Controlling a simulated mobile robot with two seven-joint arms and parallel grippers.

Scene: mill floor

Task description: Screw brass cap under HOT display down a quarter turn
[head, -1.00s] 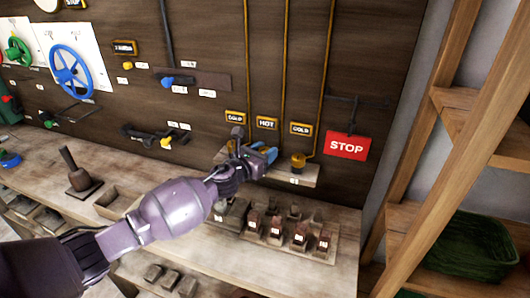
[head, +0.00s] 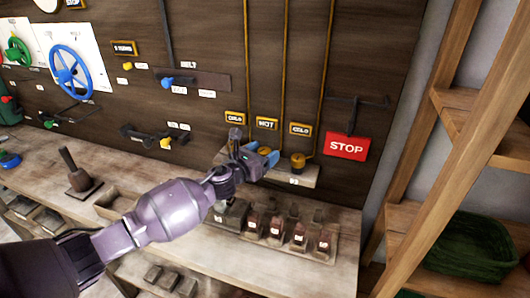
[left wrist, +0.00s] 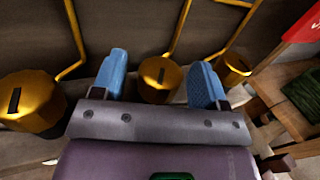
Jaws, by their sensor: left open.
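The HOT display (head: 266,123) is a yellow-framed sign on the dark wooden wall, between two COLD signs. In the left wrist view, the middle brass cap (left wrist: 158,76) stands upright between the two blue fingertips of my open left gripper (left wrist: 160,80), with gaps on both sides. In the head view my left gripper (head: 260,157) is at the small shelf under the HOT display and mostly hides this cap. My right gripper is in neither view.
Another brass cap (left wrist: 32,100) stands to the left and one (head: 298,161) to the right, each with a pipe going up the wall. A red STOP sign (head: 346,146) hangs right of the shelf (head: 306,180). Labelled blocks (head: 299,238) stand on the bench below.

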